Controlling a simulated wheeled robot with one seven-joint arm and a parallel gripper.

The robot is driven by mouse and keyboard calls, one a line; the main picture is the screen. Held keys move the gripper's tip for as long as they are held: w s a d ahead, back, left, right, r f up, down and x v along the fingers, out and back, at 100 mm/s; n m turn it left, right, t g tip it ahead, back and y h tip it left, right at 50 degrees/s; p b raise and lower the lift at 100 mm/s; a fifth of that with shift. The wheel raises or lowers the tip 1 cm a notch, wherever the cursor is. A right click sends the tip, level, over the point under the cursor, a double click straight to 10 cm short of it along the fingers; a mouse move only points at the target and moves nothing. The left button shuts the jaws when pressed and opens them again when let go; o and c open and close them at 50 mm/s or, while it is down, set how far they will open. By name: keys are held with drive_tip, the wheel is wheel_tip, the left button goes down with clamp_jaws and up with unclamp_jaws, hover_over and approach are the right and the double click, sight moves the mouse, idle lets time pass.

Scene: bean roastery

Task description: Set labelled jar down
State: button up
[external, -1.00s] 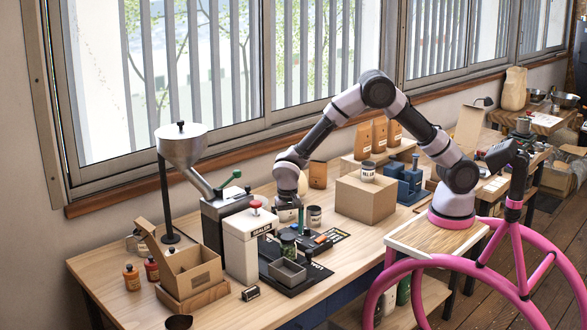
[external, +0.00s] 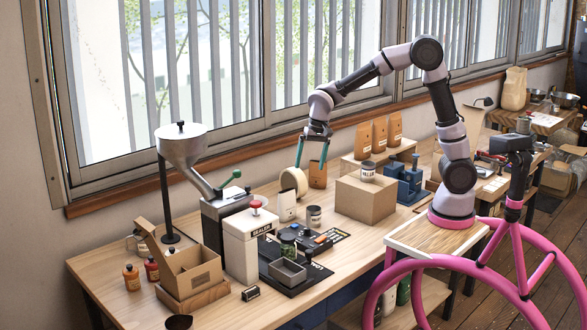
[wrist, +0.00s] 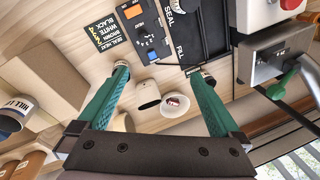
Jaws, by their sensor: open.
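My gripper (external: 312,160) is open and empty, raised above the bench with its green fingers pointing down. In the wrist view the fingers (wrist: 165,95) are spread wide. Below them, a small white container (external: 287,205) stands on the wood behind the black mat. To its right is a small dark-lidded jar (external: 314,216) with a pale label. Another labelled jar (external: 368,171) stands upright on a cardboard box (external: 365,200); its label also shows in the wrist view (wrist: 12,110). I cannot tell which one the task names. Nothing touches the fingers.
A tape roll (external: 294,182) and a brown bag (external: 318,175) stand close under the gripper. The white sealer (external: 250,245) and hopper (external: 181,148) are left. The window is behind.

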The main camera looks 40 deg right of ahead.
drive_tip(key=s+d+r+t+y, duration=0.1)
drive_tip(key=s+d+r, duration=0.2)
drive_tip(key=d+r, duration=0.45)
drive_tip(key=s+d+r+t, duration=0.2)
drive_tip(key=s+d+r, duration=0.15)
drive_tip(key=d, duration=0.65)
drive_tip(key=s+d+r+n+t, duration=0.1)
drive_tip(key=s+d+r+t, duration=0.1)
drive_tip(key=s+d, duration=0.7)
drive_tip(key=shift+s+d+r+t+h, duration=0.2)
drive_tip(key=shift+s+d+t+h, duration=0.25)
drive_tip(key=shift+s, duration=0.65)
